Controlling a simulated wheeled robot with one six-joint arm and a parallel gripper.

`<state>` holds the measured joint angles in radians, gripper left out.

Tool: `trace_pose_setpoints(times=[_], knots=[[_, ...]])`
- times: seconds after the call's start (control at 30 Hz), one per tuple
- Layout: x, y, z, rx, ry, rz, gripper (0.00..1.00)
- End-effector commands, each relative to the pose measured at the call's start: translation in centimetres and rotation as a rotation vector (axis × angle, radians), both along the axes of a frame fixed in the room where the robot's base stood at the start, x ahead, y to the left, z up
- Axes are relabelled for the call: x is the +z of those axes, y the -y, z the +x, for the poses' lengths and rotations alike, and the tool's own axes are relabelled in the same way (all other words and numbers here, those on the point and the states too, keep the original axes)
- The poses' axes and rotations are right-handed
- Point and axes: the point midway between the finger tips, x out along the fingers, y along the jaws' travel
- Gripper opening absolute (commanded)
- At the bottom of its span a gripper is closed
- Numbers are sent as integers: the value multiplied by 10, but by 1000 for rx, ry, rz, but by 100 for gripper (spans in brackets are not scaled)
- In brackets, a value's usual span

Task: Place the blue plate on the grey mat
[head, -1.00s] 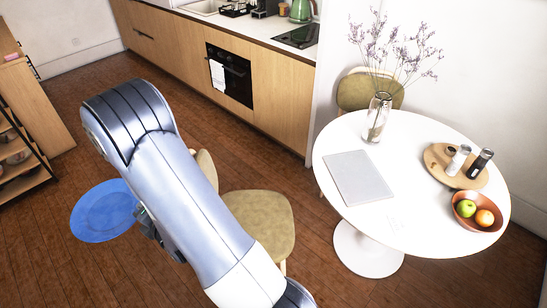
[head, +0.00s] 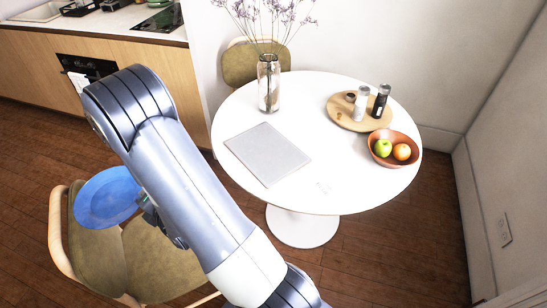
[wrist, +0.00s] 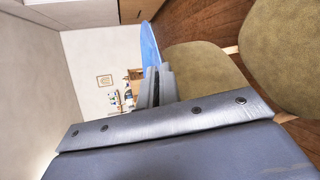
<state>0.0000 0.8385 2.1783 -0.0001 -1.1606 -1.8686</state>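The blue plate (head: 106,198) is held in the air at the left in the head view, in front of a chair. My gripper (head: 147,207) is shut on its right edge; the arm hides part of the fingers. In the wrist view the plate (wrist: 149,45) shows edge-on beyond the fingertips of my gripper (wrist: 153,82). The grey mat (head: 267,154) lies flat on the left part of the round white table, clear of other things. The plate is left of the table and apart from the mat.
The white table (head: 335,195) also bears a glass vase (head: 268,84) with dried flowers, a wooden tray (head: 341,114) with shakers, and a fruit bowl (head: 381,155). A chair (head: 160,262) stands at the lower left. Another chair (head: 238,66) is behind the table.

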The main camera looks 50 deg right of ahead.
Motion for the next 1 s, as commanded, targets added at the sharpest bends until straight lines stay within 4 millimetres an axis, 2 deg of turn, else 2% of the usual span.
trace_pose_setpoints(times=[0.03,0.1,0.17,0.27,0.43,0.63,0.83,1.0], knots=[[-24,0,1,0,3,1,0],[-39,2,1,-8,4,1,0],[-49,8,4,-31,7,1,0],[-57,31,11,-117,11,3,0],[-52,96,20,-369,17,7,0],[-36,168,10,-673,18,7,0],[-21,229,-16,-970,20,5,0],[-15,273,-50,-1240,24,3,0]])
